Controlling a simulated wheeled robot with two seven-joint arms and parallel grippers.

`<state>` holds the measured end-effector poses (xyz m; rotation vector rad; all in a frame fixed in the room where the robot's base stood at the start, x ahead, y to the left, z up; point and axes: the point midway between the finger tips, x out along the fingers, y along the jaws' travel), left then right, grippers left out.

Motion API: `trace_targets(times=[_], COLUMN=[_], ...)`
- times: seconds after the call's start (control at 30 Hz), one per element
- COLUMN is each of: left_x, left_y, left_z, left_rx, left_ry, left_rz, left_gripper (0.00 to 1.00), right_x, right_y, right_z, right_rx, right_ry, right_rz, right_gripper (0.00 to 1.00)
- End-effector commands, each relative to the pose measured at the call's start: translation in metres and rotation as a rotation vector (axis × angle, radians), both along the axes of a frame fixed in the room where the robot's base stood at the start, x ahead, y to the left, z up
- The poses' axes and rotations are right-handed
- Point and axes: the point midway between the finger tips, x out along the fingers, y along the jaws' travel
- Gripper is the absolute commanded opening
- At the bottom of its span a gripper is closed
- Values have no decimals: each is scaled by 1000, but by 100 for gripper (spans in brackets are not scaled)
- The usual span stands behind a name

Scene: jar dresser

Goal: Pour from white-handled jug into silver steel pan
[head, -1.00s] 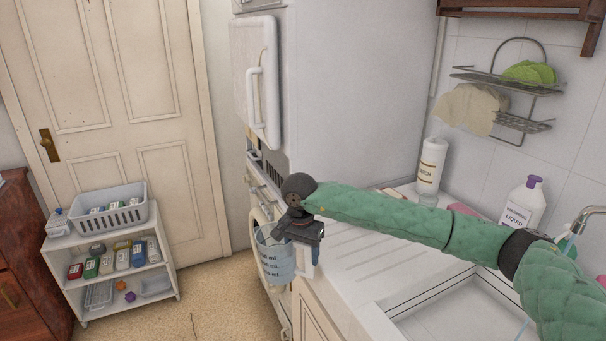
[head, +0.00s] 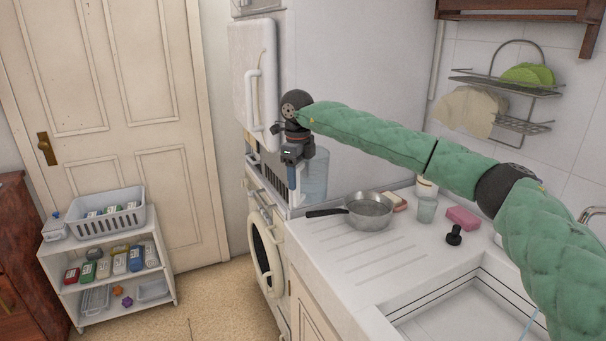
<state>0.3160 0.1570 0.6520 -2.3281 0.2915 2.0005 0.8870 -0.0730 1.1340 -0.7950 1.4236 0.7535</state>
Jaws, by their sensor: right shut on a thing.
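The jug (head: 315,175) is a translucent bluish vessel held in the air just above and beyond the left end of the counter. My right gripper (head: 293,172) is shut on it at its left side, where its handle is partly hidden by the fingers. The jug looks about upright, and its contents cannot be made out. The silver steel pan (head: 370,213) stands on the draining board, with its black handle pointing left. The jug is apart from the pan, up and to the left of it in the picture. My left gripper is out of view.
A clear glass (head: 427,209), a pink sponge (head: 463,217) and a small black object (head: 454,235) stand right of the pan. The sink (head: 455,310) is in front. The front of the draining board is clear.

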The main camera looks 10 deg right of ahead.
Motion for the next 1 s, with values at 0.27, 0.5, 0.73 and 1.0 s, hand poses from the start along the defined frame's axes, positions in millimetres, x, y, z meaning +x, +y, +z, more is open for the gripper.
trace_targets(times=[0.27, 0.5, 0.73, 1.0], left_x=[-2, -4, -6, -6], left_y=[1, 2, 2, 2], left_z=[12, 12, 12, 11], left_rx=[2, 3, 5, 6], left_ry=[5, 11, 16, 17], left_rz=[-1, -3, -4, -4], left_gripper=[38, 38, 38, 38], right_x=[7, 9, 10, 10], right_y=[-9, -12, -13, -13], right_z=[0, 0, 1, 0], right_rx=[-6, -7, -7, -6], right_ry=[-10, -16, -16, -15], right_rz=[-437, -621, -645, -644], right_gripper=[0, 0, 0, 0])
